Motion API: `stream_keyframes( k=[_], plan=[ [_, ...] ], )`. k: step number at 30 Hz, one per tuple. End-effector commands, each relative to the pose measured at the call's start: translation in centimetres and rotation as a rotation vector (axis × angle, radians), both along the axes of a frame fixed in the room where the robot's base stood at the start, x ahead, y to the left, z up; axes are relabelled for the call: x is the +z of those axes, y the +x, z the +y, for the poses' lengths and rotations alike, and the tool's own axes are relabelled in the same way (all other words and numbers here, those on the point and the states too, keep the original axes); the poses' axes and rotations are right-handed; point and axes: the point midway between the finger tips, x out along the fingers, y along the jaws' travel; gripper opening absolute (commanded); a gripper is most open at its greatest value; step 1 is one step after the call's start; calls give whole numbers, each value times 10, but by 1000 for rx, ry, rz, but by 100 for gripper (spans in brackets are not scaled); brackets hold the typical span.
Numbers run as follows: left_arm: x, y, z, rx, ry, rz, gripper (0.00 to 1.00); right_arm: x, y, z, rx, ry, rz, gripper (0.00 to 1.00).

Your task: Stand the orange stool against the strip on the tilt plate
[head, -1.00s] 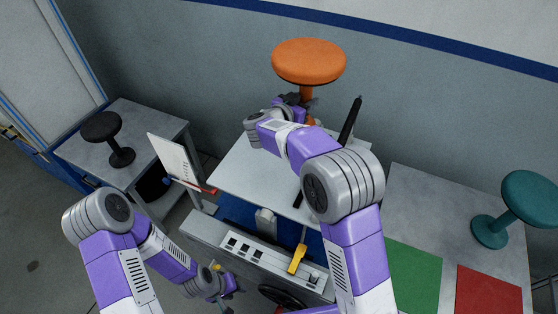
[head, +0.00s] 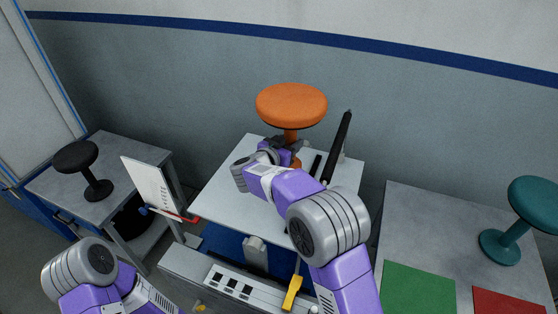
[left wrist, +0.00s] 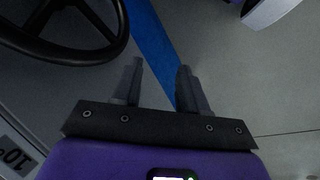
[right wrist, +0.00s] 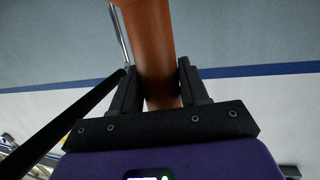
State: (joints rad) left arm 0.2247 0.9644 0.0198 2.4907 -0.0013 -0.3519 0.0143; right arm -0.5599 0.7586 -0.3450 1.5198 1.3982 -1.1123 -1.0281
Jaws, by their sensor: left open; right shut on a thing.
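The orange stool (head: 291,103) stands upright over the far part of the pale tilt plate (head: 232,200) in the head view. My right gripper (head: 288,146) is shut on its stem, and the stem (right wrist: 155,55) shows between the fingers in the right wrist view. My right arm hides much of the stool's base, so I cannot tell whether it touches the plate. A dark strip (head: 316,165) lies on the plate right of the stool, partly hidden by my arm. My left gripper (left wrist: 158,85) is open and empty over the floor, near a black handwheel (left wrist: 62,30).
A black bar (head: 338,145) rises at the plate's right side. A black stool (head: 77,157) stands on the left table; a teal stool (head: 532,203) stands on the right table near green (head: 420,288) and red (head: 508,302) patches. A white chart board (head: 150,190) stands left of the plate.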

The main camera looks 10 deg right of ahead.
Motion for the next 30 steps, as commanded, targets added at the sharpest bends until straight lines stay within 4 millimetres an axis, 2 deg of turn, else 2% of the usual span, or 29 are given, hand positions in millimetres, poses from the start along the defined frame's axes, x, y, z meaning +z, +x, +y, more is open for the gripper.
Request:
stream_keyframes(
  k=[6,12,21,30],
  plan=[
    [-15,0,0,0,0,0,43,-31,0,0,0,-5,-5,0],
    [-19,0,0,0,0,0,43,-43,1,-1,0,-5,-6,0],
    [-36,0,0,0,0,0,43,-84,1,0,0,-5,-5,0],
    [-35,0,0,0,0,0,43,-84,1,0,-1,-4,-8,0]
  ],
)
